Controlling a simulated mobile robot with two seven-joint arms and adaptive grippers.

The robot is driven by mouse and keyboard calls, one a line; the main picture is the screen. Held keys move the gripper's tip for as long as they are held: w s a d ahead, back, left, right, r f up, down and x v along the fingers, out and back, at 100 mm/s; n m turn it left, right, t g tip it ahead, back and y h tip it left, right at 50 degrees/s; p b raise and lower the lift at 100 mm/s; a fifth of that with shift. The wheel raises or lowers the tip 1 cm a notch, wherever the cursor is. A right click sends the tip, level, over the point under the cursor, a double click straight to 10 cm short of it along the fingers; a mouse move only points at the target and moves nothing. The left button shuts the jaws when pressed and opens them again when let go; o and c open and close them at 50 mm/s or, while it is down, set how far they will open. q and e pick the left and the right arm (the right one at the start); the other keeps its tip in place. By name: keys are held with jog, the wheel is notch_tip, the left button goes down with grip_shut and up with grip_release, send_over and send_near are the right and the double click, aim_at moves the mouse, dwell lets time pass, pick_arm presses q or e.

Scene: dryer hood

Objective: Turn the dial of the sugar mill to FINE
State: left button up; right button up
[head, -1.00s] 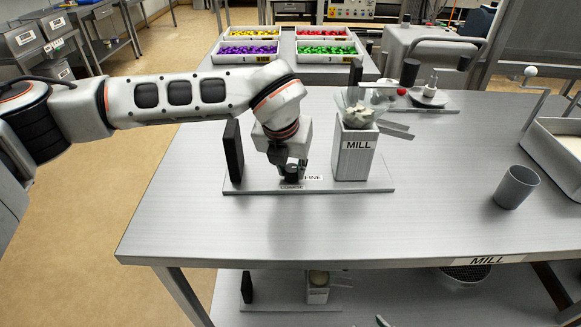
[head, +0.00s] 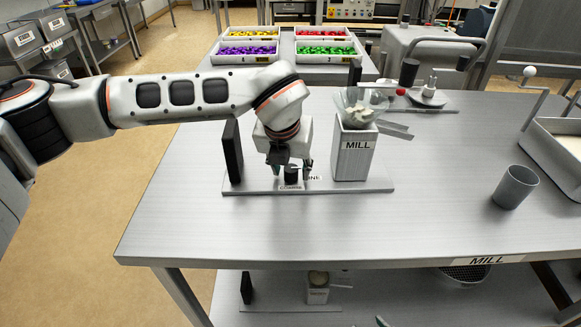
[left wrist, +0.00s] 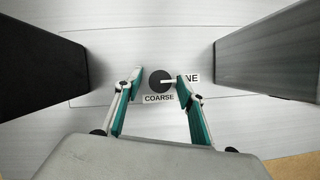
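The sugar mill (head: 352,158) is a grey box with a MILL label and a clear hopper of white lumps, standing on a flat base plate (head: 340,187). Its dial (left wrist: 160,82) is a dark round knob with a white pointer that points right in the left wrist view, toward the partly hidden FINE label (left wrist: 193,78). The COARSE label (left wrist: 158,99) lies just below the knob. My left gripper (head: 291,171) is over the dial and open, with one finger on each side of the knob. The right finger is close to the pointer's tip; I cannot tell whether they touch. My right gripper is out of view.
A black upright block (head: 233,151) stands left of the dial, and the mill's body stands right of it. A grey cup (head: 515,187) and a tray (head: 560,150) are at the right. The table's front is clear.

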pick_arm(q)
jog(key=v, duration=1.2)
jog(key=shift+s, duration=0.1)
